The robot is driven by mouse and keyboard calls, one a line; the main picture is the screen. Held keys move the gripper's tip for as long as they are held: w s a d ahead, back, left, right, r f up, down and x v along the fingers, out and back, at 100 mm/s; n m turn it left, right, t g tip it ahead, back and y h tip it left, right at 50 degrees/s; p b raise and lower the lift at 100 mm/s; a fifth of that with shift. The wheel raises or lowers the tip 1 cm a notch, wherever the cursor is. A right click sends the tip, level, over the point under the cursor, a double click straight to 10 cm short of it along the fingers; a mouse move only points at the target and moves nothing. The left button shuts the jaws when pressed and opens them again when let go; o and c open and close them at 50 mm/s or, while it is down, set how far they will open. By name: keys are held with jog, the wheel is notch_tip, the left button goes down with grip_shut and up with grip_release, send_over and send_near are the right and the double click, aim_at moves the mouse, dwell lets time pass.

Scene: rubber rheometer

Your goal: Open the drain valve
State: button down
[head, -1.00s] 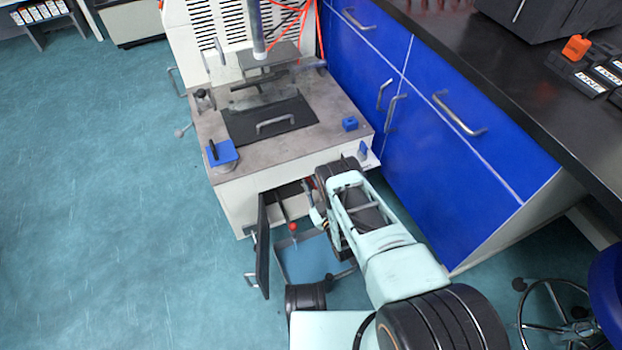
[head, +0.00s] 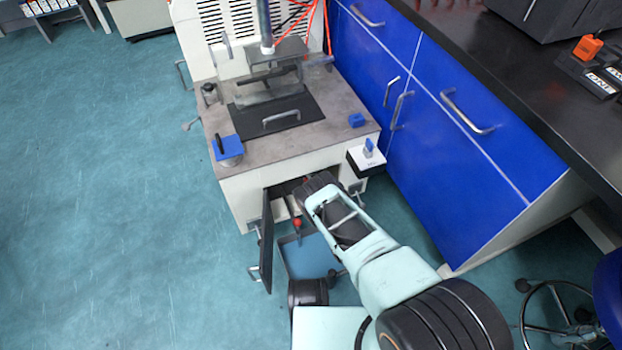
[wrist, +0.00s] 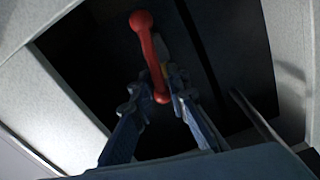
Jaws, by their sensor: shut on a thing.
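A red lever (wrist: 150,55) with rounded ends shows in the wrist view inside a dark opening. I take it to be the drain valve's handle. My gripper (wrist: 160,94) is shut on the lever's lower end, one blue-grey finger on each side. The lever stands a little tilted, its upper ball clear of the fingers. In the head view, my wrist reaches into the opening under the machine's grey top (head: 345,95), and the fingers are hidden there. The valve body is too dark to make out.
A dark cabinet door (head: 266,240) stands open left of my arm. A red knob (head: 297,223) shows above a blue-bottomed tray (head: 309,256) below the opening. Blue cabinets (head: 455,150) stand close on the right. The floor at left is clear.

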jog(key=shift+a+f+n, duration=0.1)
jog(key=shift+f+n, duration=0.15)
jog(key=shift+n, duration=0.95)
jog(key=shift+w, duration=0.1)
jog(key=c, duration=2)
grip_release()
jog(key=shift+c, duration=0.2)
